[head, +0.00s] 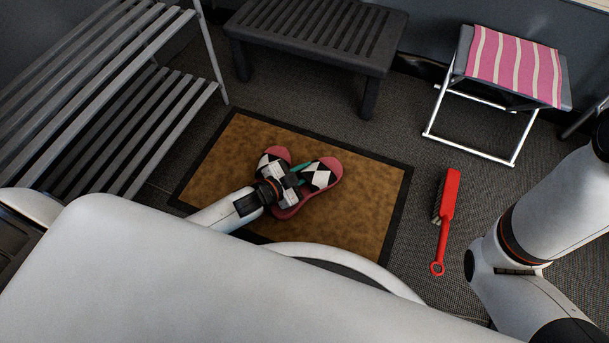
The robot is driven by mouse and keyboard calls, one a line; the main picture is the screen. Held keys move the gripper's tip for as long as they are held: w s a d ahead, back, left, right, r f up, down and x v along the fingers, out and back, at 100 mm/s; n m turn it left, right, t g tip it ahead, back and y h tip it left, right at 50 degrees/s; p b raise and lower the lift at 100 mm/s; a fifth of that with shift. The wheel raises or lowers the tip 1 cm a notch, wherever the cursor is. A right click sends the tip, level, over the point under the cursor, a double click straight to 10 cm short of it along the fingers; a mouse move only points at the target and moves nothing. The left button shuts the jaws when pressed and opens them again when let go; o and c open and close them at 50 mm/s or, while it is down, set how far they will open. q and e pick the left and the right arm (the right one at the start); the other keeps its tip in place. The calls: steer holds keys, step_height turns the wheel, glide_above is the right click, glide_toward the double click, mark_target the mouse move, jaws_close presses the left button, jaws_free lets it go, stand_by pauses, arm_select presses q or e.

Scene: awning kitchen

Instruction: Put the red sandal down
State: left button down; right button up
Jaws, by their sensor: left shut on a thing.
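Two red sandals with black-and-white checkered straps are together over the brown doormat (365,195). One red sandal (322,179) points up and to the right. The other red sandal (274,155) is at its left, partly hidden by my gripper. My left gripper (291,181) is over the pair and shut on a sandal; which of the two it holds is hard to tell. Whether the held sandal touches the mat is also hard to tell. My right arm is at the right edge, and its gripper is out of view.
A red brush (446,215) lies on the grey carpet right of the mat. A dark slatted bench (316,38) stands behind the mat. A grey slatted rack (150,125) is at the left. A folding stool with a pink striped cloth (515,66) stands at the back right.

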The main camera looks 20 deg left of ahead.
arm_select(q)
steer(key=shift+f, duration=0.15)
steer(key=c, duration=1.3)
jaws_free()
